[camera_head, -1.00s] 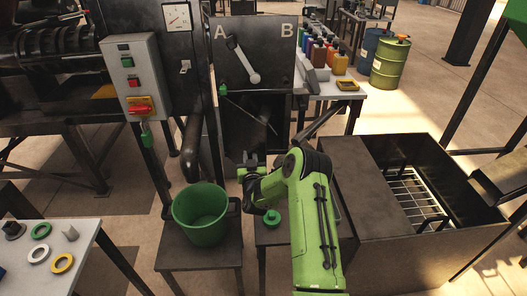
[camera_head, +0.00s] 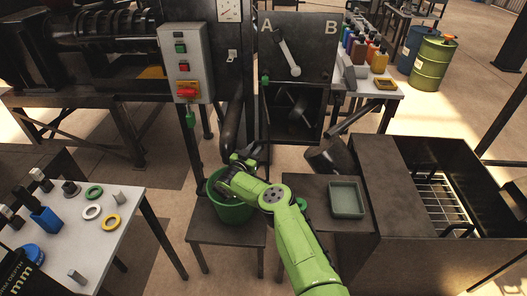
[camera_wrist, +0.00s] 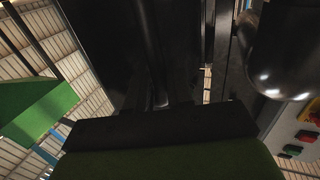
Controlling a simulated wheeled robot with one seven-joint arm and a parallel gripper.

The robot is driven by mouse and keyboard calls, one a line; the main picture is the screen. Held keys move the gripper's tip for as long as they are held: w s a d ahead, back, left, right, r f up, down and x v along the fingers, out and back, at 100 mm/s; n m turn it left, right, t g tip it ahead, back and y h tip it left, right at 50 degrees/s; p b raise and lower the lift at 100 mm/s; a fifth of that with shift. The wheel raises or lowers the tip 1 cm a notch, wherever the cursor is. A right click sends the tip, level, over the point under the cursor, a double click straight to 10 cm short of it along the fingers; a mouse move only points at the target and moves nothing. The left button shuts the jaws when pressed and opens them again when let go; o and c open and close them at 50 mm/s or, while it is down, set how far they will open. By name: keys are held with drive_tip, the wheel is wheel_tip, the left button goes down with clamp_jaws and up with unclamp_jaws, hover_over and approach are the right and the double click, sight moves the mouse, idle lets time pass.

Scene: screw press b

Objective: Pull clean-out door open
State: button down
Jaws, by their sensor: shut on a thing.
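The dark press housing marked A and B (camera_head: 297,30) stands at the back middle with a lever on its front. Below it is a dark square opening (camera_head: 290,112) with parts showing inside. My gripper (camera_head: 243,158) is left of and in front of this opening, over the green bucket (camera_head: 228,210) in the picture. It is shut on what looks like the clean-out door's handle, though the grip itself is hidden. The wrist view shows a large dark surface (camera_wrist: 110,40), perhaps the door. The door is hard to make out in the head view.
The dark pipe (camera_head: 233,128) and control panel (camera_head: 185,62) stand close to my gripper. The bucket is on a low stand. A grey-green tray (camera_head: 347,199) sits to the right, beside a large open bin (camera_head: 385,195). A table (camera_head: 115,225) with rings stands at left.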

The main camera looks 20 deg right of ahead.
drive_tip(key=shift+w+a+r+m+g+h+b, duration=0.1)
drive_tip(key=shift+w+a+m+g+h+b, duration=0.35)
drive_tip(key=shift+a, duration=0.25)
drive_tip(key=shift+r, duration=0.1)
drive_tip(key=c, duration=1.4)
unclamp_jaws()
drive_tip(key=shift+o, duration=1.3)
drive_tip(key=p+v, duration=0.8)
drive_tip(key=v, duration=0.7)
drive_tip(key=shift+s+a, duration=0.2)
drive_tip(key=shift+a, duration=0.1)
